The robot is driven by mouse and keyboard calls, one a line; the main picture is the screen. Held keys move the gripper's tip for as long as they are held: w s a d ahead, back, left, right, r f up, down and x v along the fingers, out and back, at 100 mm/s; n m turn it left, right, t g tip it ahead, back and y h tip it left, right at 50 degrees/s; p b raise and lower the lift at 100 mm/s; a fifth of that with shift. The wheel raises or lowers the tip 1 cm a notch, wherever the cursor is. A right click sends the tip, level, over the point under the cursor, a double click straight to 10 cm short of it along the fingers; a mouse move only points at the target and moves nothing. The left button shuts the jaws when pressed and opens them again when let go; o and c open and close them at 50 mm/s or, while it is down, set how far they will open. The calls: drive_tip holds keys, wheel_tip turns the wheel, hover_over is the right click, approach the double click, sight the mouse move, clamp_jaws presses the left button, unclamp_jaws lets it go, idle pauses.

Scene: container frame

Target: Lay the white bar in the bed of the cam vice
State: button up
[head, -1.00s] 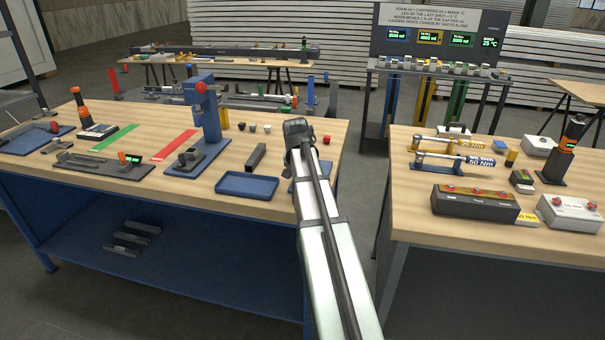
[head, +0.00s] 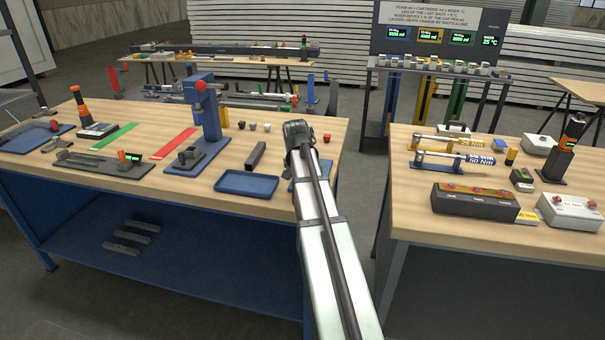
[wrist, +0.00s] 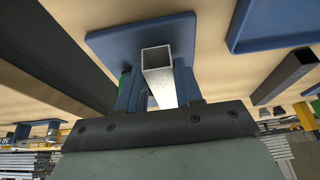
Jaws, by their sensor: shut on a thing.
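The white bar (wrist: 158,75) is a pale, square, hollow tube seen end-on in the wrist view. My gripper (wrist: 158,92) is shut on it. In the head view my arm hides the bar and most of the vice; only an edge of the blue plate (head: 297,187) shows beside the arm.
A blue tray (head: 247,184) and a dark bar (head: 256,155) lie left of my arm on the wooden bench. A blue press (head: 207,115) stands farther left. A small red piece (head: 327,138) lies to the right. A gap separates this bench from the right-hand one (head: 400,205).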

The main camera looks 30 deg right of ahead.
drive_tip(key=shift+f, duration=0.25)
clamp_jaws()
drive_tip(key=o, duration=1.7)
unclamp_jaws()
drive_tip(key=shift+c, duration=0.2)
drive_tip(key=shift+r, duration=0.1)
drive_tip(key=shift+r, duration=3.4)
drive_tip(key=shift+a, duration=0.1)
